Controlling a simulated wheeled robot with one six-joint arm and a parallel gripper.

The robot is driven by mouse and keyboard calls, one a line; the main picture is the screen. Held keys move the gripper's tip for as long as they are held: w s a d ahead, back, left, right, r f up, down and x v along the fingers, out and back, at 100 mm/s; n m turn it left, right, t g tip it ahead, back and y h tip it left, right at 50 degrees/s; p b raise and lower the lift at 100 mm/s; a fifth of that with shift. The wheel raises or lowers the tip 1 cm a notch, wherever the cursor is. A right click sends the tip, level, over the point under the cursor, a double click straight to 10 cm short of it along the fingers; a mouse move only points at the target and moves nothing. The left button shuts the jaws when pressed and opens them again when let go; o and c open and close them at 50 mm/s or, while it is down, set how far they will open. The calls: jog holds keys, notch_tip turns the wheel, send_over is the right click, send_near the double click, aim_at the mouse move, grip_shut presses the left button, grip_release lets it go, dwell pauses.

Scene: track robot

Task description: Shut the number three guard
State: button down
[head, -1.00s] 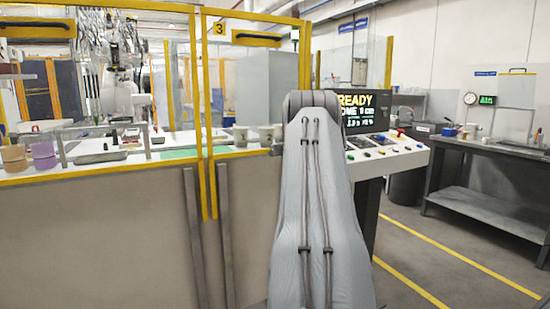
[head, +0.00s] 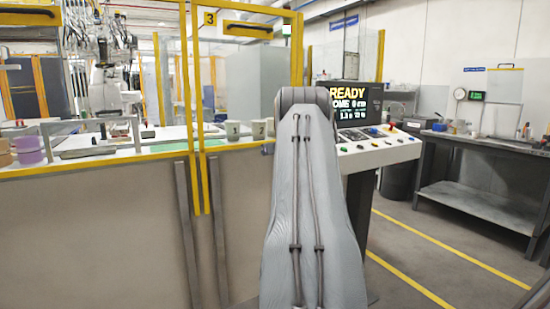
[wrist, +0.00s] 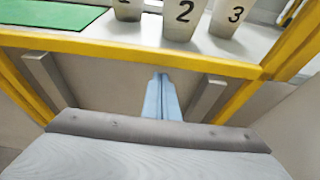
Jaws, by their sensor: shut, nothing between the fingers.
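My gripper (wrist: 162,97) shows in the wrist view as two pale blue fingers, shut and empty. They are just below the yellow bench edge (wrist: 130,50), in front of the grey panel.
Numbered cups stand behind the edge, among them cup 2 (wrist: 183,14) and cup 3 (wrist: 232,18). A control console (head: 375,148) with a "READY" screen (head: 347,104) stands right of my arm. A grey workbench (head: 475,200) is at the far right.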

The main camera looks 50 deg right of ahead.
jog(key=f+b+v, duration=0.1)
jog(key=v, duration=0.8)
jog(key=shift+s+a, duration=0.2)
jog(key=shift+s, duration=0.3)
jog(key=shift+r, duration=0.1)
